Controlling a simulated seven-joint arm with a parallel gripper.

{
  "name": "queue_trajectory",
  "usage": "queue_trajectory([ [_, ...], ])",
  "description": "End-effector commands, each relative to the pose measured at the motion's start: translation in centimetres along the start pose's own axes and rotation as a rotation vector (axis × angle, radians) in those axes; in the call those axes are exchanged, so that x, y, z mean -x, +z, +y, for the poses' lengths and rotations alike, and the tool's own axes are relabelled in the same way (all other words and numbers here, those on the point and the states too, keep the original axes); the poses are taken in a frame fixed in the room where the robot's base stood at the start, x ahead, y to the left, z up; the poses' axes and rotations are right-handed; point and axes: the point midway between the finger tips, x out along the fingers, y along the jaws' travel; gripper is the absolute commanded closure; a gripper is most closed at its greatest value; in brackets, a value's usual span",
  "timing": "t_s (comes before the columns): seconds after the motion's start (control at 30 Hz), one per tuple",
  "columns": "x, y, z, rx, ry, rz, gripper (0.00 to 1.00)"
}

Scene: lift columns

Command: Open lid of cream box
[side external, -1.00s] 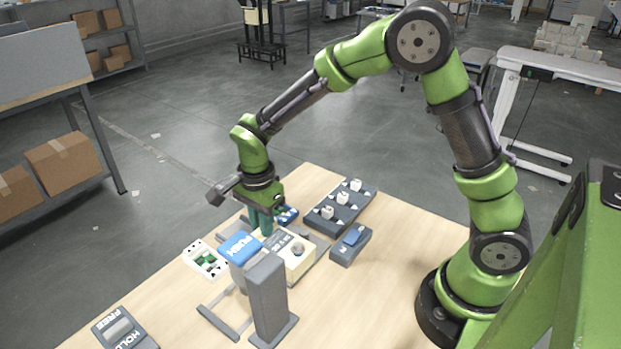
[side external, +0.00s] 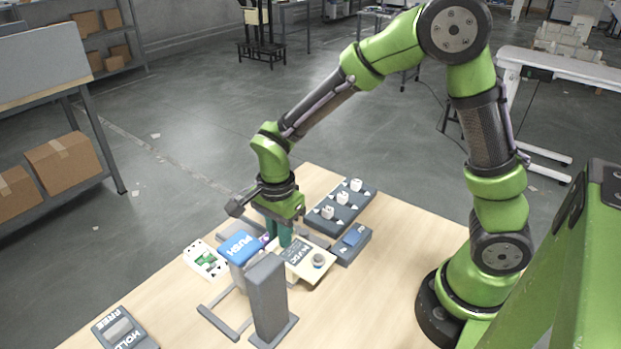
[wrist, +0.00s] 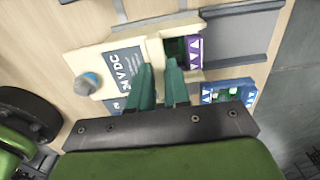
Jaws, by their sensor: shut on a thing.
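The cream box's lid (side external: 309,265) is a cream plate with a dark label and a round grey knob (side external: 319,260). In the wrist view the lid (wrist: 92,60) shows its "24V DC" label and blue-grey knob (wrist: 87,84). Beside it, an opening (wrist: 176,47) shows a dark green inside, with a purple strip with white triangles along its edge. My gripper (side external: 285,240) points down at the lid, its teal fingers close together. In the wrist view my gripper (wrist: 159,76) is shut at the lid's edge by the opening; the exact contact is partly hidden by the fingers.
A blue PUSH block (side external: 240,248) and a grey post (side external: 268,300) stand close in front of the box. A white tray (side external: 206,260) with green pieces lies left. The front-right table is clear.

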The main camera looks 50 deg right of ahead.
Motion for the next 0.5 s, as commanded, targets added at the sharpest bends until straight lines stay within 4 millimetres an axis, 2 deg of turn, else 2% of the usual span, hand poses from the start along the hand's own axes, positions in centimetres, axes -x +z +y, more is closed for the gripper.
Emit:
queue_trajectory([
  [0.5, 0.1, 0.1, 3.1, 0.002, -0.003, -0.002, 1.00],
])
